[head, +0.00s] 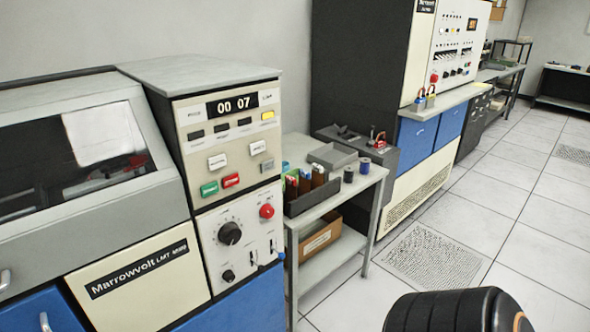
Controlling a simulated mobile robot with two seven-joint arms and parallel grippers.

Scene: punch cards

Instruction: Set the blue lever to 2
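A cream control panel (240,240) on the Marrowvolt machine carries two black knobs, a red round button (267,211) and small lever slots at its lower right. A small blue piece (281,256) at the panel's lower right edge looks like the blue lever. It is too small to read its setting or any numbers beside it. Neither of my grippers shows in the head view. A black ribbed part at the bottom right appears to be part of my own arm, and no fingers are visible on it.
Above the panel, a display (232,105) reads 00 07, with green and red buttons below. A grey side table (340,196) holding trays and tools stands right of the machine. A tall cabinet (365,60) stands behind it. The tiled floor (490,215) at right is mostly clear.

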